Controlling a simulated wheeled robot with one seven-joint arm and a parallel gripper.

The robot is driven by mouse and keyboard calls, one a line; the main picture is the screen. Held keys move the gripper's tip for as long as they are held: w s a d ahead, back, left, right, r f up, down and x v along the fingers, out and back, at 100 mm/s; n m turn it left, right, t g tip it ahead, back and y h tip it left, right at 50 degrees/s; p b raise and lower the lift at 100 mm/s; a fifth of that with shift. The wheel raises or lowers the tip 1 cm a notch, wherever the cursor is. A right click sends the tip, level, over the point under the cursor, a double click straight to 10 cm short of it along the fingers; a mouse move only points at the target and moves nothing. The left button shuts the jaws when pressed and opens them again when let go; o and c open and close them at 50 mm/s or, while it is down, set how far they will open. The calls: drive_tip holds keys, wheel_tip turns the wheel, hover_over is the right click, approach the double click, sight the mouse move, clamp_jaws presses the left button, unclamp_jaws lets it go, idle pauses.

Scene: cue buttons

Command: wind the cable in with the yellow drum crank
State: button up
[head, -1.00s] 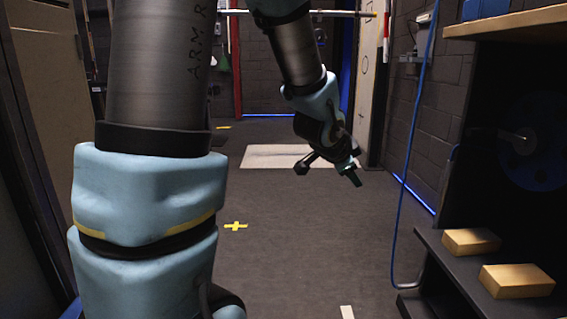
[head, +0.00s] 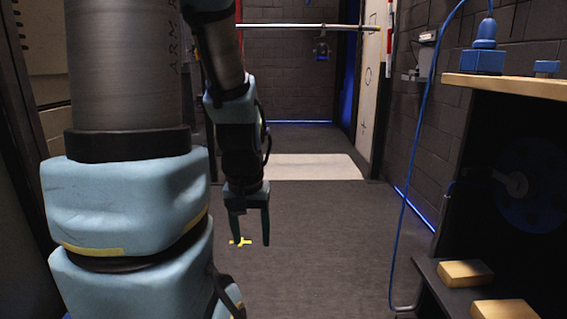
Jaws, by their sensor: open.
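Two tan blocks, one nearer (head: 503,310) and one farther (head: 465,273), lie on the low black shelf. Blue fittings (head: 482,61) stand on the wooden top (head: 520,84). A horizontal bar (head: 300,26) crosses the far doorway. The middle floor is clear.

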wheel_tip(320, 180, up, 28)
drive_tip(key=p, duration=2.6)
drive_tip(key=shift+r, duration=0.2)
drive_tip(key=shift+f, duration=0.1)
